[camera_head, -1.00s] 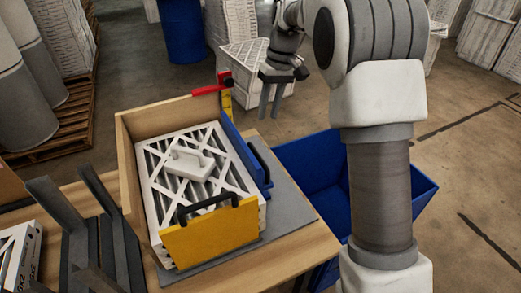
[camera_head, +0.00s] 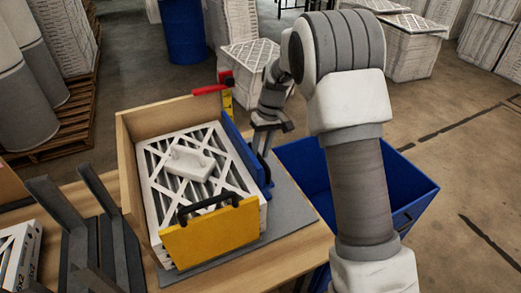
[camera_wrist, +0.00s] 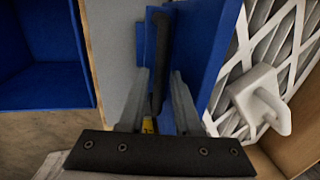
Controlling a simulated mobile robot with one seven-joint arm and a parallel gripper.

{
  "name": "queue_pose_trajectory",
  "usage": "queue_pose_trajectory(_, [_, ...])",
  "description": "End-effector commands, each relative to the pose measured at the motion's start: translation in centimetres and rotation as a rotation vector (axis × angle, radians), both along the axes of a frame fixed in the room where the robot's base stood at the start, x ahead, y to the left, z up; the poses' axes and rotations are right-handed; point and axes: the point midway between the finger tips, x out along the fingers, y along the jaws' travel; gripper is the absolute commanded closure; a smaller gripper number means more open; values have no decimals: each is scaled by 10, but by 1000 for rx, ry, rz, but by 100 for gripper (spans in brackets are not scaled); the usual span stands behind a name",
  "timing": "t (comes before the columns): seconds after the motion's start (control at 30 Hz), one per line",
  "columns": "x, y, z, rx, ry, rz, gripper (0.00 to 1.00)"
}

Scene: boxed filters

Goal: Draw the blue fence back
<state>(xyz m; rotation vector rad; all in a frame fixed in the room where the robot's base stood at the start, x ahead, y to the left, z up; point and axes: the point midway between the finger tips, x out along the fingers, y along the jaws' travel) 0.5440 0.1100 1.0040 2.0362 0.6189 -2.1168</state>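The blue fence (camera_head: 236,147) stands along the right side of the wooden box, against the stack of white filters (camera_head: 180,178). In the wrist view the blue fence (camera_wrist: 203,50) carries a black bar handle (camera_wrist: 159,55) on its outer side. My gripper (camera_head: 263,150) is at this handle, pointing down, and partly hides it in the head view. In the wrist view my gripper (camera_wrist: 158,90) is open, with one finger on each side of the handle and gaps between. I cannot tell how deep the fingers reach.
A yellow fence (camera_head: 212,235) with a black handle closes the box front. A red lever (camera_head: 209,90) sits at the back corner. A white handled piece (camera_head: 190,163) lies on the filters. A blue bin (camera_head: 310,165) stands right of the table; a dark rack (camera_head: 85,240) stands left.

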Motion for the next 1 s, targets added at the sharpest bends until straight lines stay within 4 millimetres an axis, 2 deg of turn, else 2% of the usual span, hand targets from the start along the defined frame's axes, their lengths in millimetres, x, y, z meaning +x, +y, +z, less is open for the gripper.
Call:
queue_pose_trajectory(0.07, [0, 0, 0, 0, 0, 0, 68])
queue_pose_trajectory(0.23, [0, 0, 0, 0, 0, 0, 97])
queue_pose_trajectory(0.27, [0, 0, 0, 0, 0, 0, 100])
queue_pose_trajectory(1.0, [0, 0, 1, 0, 0, 0, 100])
